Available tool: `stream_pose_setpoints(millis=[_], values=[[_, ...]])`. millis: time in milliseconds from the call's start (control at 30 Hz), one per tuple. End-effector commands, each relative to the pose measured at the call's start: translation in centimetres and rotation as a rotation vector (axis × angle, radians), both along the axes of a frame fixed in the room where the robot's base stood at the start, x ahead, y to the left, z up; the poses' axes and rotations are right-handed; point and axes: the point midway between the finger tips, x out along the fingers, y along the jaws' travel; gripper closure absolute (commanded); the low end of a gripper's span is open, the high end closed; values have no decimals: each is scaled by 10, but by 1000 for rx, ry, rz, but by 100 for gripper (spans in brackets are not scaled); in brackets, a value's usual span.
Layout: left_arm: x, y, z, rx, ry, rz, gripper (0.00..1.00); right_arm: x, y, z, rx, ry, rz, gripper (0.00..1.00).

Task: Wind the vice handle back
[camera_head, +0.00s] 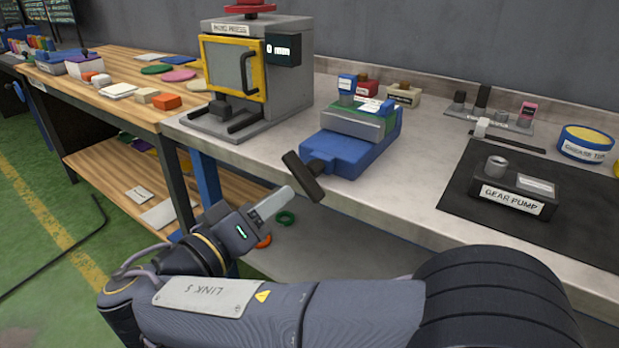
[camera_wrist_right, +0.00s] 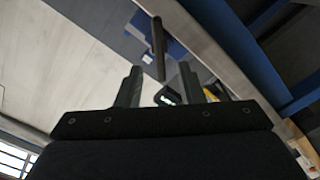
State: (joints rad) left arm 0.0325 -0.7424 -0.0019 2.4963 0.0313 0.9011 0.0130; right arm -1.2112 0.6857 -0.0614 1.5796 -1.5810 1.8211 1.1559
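The vice (camera_head: 345,150) is a blue body with a green and grey top, standing at the front edge of the grey bench. Its handle (camera_head: 303,177) is a dark bar, slanted, sticking out past the bench edge. The handle (camera_wrist_right: 158,48) shows there beyond the fingertips, lined up with the gap. My left gripper is out of view.
A yellow-framed press (camera_head: 245,75) stands left of the vice. A gear pump (camera_head: 512,195) sits on a black mat to the right, near a blue tub (camera_head: 586,145). Small blocks stand behind the vice. A lower shelf (camera_head: 330,250) lies under the bench.

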Motion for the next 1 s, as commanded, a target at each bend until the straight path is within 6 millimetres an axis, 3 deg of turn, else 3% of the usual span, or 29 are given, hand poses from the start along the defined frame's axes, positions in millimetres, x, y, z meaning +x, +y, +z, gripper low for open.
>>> stream_pose_setpoints(millis=[400, 800, 1000], values=[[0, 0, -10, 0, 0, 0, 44, 50, -38, -1, 1, 3, -4, 65], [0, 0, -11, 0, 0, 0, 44, 58, -43, 0, 0, 3, -1, 65], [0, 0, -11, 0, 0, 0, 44, 58, -43, 0, 0, 3, -1, 92]])
